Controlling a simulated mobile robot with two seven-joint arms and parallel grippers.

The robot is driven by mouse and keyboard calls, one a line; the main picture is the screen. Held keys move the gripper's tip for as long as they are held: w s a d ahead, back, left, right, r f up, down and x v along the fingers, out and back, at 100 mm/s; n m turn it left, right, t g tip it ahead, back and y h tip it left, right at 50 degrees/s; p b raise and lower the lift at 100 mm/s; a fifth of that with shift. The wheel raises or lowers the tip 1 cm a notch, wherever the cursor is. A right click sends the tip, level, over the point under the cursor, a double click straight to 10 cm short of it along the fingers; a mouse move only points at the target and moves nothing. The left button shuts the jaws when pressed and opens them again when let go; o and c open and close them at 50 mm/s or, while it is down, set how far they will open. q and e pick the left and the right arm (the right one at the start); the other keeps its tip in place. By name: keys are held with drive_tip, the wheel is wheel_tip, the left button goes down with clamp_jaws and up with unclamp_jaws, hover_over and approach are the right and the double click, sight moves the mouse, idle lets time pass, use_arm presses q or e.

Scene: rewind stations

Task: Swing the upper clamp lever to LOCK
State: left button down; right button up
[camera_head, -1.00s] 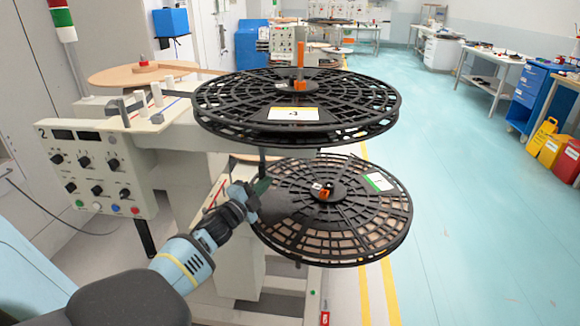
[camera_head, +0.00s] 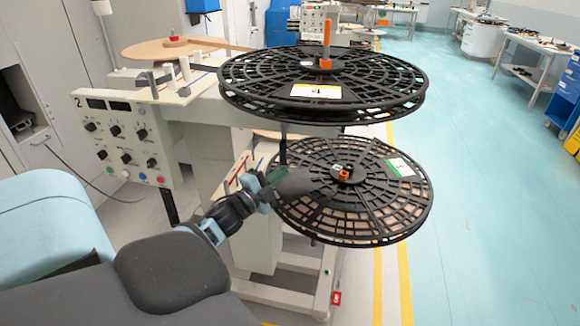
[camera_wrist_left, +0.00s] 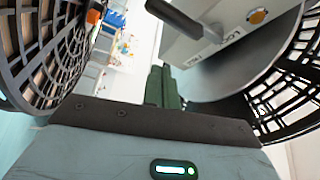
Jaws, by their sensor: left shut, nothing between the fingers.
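The upper reel (camera_head: 380,75) is black, flat and spoked, with a white label. The upper clamp lever (camera_head: 327,40) is orange and stands upright at its hub, on an orange base. The lower reel (camera_head: 310,212) carries a small orange clamp part (camera_head: 344,175) at its hub. My left gripper (camera_head: 279,176) is shut and empty, below the upper reel and in front of the lower reel's left side, well apart from the upper lever. Its green fingers (camera_wrist_left: 163,88) lie together in the wrist view. My right gripper is out of view.
The machine's control panel (camera_head: 122,140), marked 2, stands left with knobs and buttons. A tan disc (camera_head: 160,50) lies behind it. Reels flank my fingers closely in the wrist view, with a grey metal body (camera_wrist_left: 225,25) above right. Open floor (camera_head: 470,190) lies right.

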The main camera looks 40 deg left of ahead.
use_arm(q)
drive_tip(key=shift+s+d, duration=0.15)
drive_tip(key=shift+s, duration=1.55)
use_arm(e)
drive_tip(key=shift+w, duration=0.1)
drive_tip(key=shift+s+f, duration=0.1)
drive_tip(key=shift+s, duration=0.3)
